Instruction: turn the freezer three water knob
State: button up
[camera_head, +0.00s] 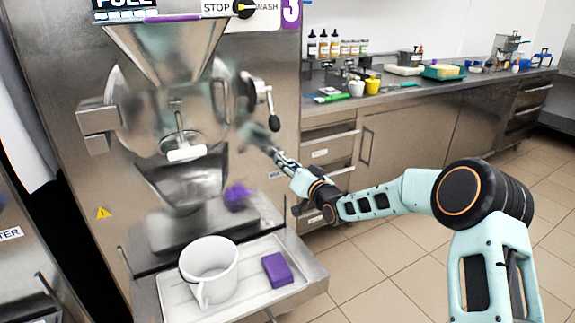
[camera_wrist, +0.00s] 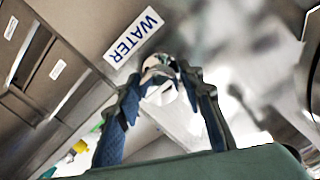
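Freezer three (camera_head: 60,60) is a steel machine with a purple number 3 at its top right. In the wrist view, a white WATER label (camera_wrist: 134,37) is on a steel panel, with a shiny metal knob (camera_wrist: 160,72) close by. My gripper (camera_wrist: 163,84) has its fingers apart, one on each side of the knob in that view. I cannot tell whether they touch it. In the head view my gripper (camera_head: 256,135) is blurred at the freezer's right side, below a black-ended lever (camera_head: 272,112). The knob cannot be made out there.
A tray (camera_head: 254,302) on the freezer's front holds a white pitcher (camera_head: 210,268) and a purple sponge (camera_head: 277,269). Another purple item (camera_head: 237,197) sits above the tray. A counter (camera_head: 410,95) with bottles and cups runs behind my arm. The tiled floor (camera_head: 390,265) is open.

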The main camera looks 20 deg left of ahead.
jog(key=shift+o, duration=1)
jog(key=v, duration=1.2)
